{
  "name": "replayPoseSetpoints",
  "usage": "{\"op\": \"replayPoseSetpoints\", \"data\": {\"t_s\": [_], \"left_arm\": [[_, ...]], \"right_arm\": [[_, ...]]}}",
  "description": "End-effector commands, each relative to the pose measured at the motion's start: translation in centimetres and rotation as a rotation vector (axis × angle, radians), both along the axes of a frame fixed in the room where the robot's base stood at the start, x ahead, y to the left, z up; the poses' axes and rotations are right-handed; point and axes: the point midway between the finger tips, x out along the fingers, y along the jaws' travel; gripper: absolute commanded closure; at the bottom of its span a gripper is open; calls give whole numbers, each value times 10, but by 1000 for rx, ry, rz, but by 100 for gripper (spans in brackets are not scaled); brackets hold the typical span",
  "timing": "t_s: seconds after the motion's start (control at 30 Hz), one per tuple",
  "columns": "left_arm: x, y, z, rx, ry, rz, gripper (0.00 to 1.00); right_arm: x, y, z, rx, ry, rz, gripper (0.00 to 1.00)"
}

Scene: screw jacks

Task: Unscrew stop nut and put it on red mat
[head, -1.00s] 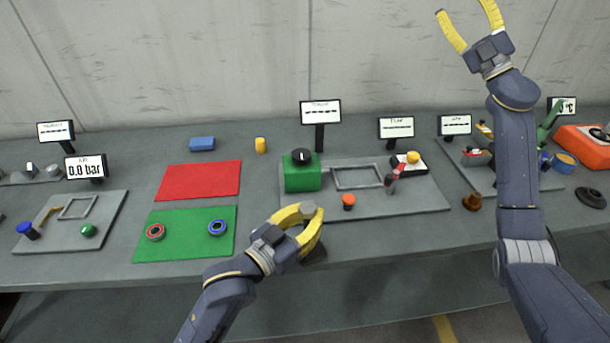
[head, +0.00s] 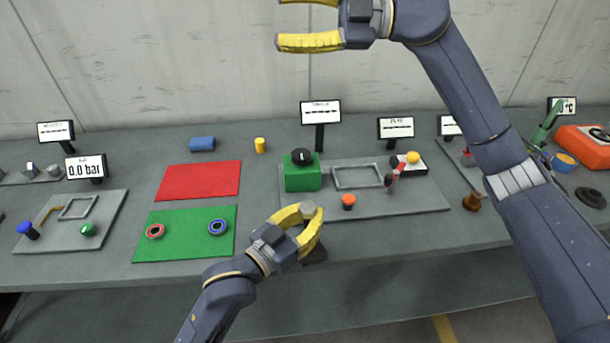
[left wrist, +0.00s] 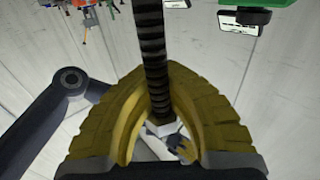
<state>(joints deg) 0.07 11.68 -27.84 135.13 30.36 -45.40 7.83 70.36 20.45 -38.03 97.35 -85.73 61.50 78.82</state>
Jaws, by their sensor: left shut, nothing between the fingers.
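My left gripper (head: 306,224) is at the front edge of the table, its yellow fingers closed around the upper part of the screw jack. A grey faceted piece (head: 308,208) shows at its fingertips; I cannot tell whether it is the stop nut. The jack's dark base (head: 314,252) shows partly below the fingers. In the left wrist view a dark threaded rod (left wrist: 152,45) runs past the closed fingers (left wrist: 155,90). My right gripper (head: 281,21) is open and empty, high in front of the wall. The red mat (head: 198,180) lies bare at left centre.
A green mat (head: 185,245) with a red ring (head: 155,231) and a blue ring (head: 218,227) lies in front of the red mat. A green box (head: 302,176) with a black knob stands at centre. A blue block (head: 202,144) and yellow cylinder (head: 260,145) are behind.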

Motion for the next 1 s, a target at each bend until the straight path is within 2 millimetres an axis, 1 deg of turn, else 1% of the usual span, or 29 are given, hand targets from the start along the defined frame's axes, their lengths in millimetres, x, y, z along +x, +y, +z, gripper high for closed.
{"op": "replayPoseSetpoints", "data": {"t_s": [0.03, 0.1, 0.17, 0.2, 0.27, 0.3, 0.37, 0.4, 0.47, 0.5, 0.57, 0.6, 0.7, 0.83, 1.0], "left_arm": [[0, 0, 2, -3, -4, 0, 100], [0, 0, 2, -4, -5, 0, 100], [0, 0, 2, -3, -4, 0, 100], [0, 0, 2, -3, -4, 0, 100], [0, 0, 2, -3, -4, 0, 100], [0, 0, 2, -3, -4, 0, 100], [0, 0, 2, -3, -4, 0, 100], [0, 0, 2, -3, -4, 0, 100], [0, 0, 2, -3, -4, 0, 100], [0, 0, 2, -3, -4, 0, 100], [0, 0, 2, -3, -4, 0, 100], [0, 0, 2, -3, -4, 0, 100], [0, 0, 2, -3, -4, 0, 100], [0, 0, 2, -3, -4, 0, 100], [0, 0, 2, -3, -4, 0, 100]], "right_arm": [[-14, 15, -8, -67, 24, 29, 47], [-32, 31, -23, -168, 73, 62, 47], [-47, 44, -38, -261, 118, 81, 47], [-58, 51, -50, -329, 149, 90, 47], [-72, 60, -68, -436, 195, 93, 47], [-82, 64, -81, -512, 228, 88, 47], [-95, 67, -102, -631, 278, 68, 47], [-103, 67, -116, -711, 313, 46, 47], [-113, 63, -136, -829, 360, 1, 47], [-118, 60, -149, -904, 392, -37, 47], [-124, 52, -168, -1010, 434, -102, 47], [-127, 45, -178, -1074, 460, -151, 47], [-131, 26, -201, -1214, 517, -283, 47], [-133, 1, -220, -1342, 568, -450, 47], [-132, -24, -233, -1433, 607, -614, 47]]}}
